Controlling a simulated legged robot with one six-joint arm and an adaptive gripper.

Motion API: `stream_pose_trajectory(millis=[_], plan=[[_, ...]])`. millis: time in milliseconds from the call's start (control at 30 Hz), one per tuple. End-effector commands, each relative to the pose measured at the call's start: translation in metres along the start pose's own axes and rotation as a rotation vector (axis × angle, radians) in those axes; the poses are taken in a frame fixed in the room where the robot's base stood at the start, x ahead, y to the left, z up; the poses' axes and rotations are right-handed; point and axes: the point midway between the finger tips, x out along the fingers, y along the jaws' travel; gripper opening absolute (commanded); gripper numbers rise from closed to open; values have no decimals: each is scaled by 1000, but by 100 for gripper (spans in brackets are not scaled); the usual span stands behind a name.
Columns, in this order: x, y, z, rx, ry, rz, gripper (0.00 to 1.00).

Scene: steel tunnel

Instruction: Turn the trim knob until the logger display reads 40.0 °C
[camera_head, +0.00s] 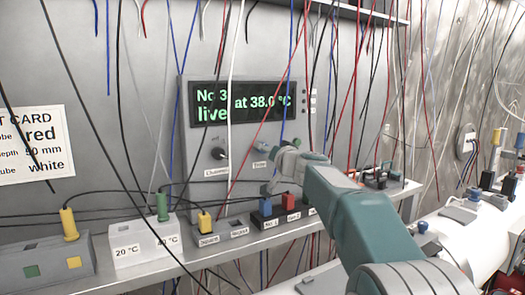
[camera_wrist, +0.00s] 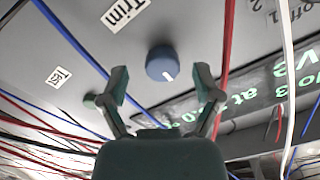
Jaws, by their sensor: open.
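The trim knob (camera_wrist: 162,65) is a round blue knob with a white pointer line on the grey logger panel, beside the "Trim" label (camera_wrist: 125,12) in the wrist view. My gripper (camera_wrist: 163,86) is open, with one finger on each side of the knob's line and a visible gap to it. In the head view my gripper (camera_head: 270,152) is close to the panel, and I cannot clearly make out the knob there. The logger display (camera_head: 240,98) shows green text, partly crossed by a white wire, reading "No 3", "at 38.0 °C" and "live".
A black channel knob (camera_head: 219,153) sits left of my gripper. Below, a shelf (camera_head: 150,275) holds a white block (camera_head: 135,245) with a 20 °C label, plugs and small sockets. Many loose wires hang around the arm and across the panel. A text card (camera_head: 35,145) is at left.

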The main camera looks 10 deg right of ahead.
Motion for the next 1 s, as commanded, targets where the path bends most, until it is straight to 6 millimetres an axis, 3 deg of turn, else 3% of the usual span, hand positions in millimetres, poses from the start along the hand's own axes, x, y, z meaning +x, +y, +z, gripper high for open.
stream_pose_trajectory(millis=[200,500,567,700,1000], plan=[[19,-2,1,-2,0,0,82],[21,-2,1,-1,0,0,82],[21,-2,1,-1,0,0,60],[21,-1,0,-1,0,0,0],[22,-1,0,10,1,1,0]])
